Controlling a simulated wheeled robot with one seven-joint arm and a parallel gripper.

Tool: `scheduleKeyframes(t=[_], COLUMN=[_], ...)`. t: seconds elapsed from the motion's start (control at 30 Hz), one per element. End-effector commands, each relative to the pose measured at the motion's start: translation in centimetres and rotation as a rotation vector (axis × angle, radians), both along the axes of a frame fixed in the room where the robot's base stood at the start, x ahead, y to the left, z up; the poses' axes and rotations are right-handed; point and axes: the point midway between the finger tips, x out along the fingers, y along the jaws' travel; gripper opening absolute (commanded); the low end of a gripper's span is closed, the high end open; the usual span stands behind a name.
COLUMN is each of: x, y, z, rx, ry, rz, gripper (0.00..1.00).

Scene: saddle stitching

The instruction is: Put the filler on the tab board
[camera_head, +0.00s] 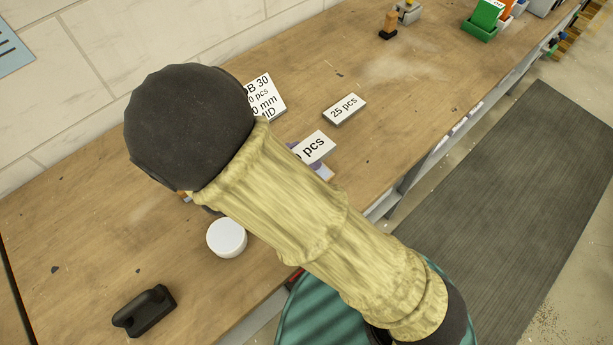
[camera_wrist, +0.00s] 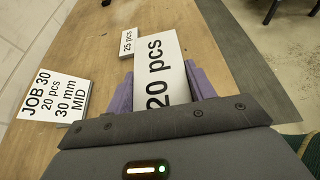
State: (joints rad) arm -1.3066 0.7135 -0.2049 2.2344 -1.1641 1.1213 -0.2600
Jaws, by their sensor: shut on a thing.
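A white block labelled "20 pcs" (camera_wrist: 160,72), which I take as the filler, sits between the purple fingers of my gripper (camera_wrist: 158,84) in the wrist view. The fingers are shut on its two sides. In the head view the block (camera_head: 317,147) shows partly past my arm, with a bit of purple finger below it. I cannot tell whether it touches the table. A smaller white block labelled "25 pcs" (camera_head: 345,108) lies apart from it, farther along the table. I cannot make out which thing is the tab board; my arm hides part of the table.
A white card reading "JOB 30, 20 pcs, 30 mm, MID" (camera_wrist: 54,96) stands left of my gripper. A round white lid or jar (camera_head: 227,237) and a black handled tool (camera_head: 145,310) are on the near table. Green and orange bins (camera_head: 484,22) stand at the far end.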

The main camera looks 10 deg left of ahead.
Motion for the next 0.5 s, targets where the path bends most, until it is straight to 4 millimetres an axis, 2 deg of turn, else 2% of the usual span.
scheduleKeyframes(t=[0.17, 0.4, 0.5], x=[0.0, 0.0, 0.1], y=[0.0, -0.1, 0.0], z=[-1.2, -4.9, -5.7], rx=[-0.003, -0.004, -0.003], ry=[0.000, 0.001, 0.000], rz=[-0.001, 0.001, 0.001], gripper=[0.32, 0.32, 0.32])
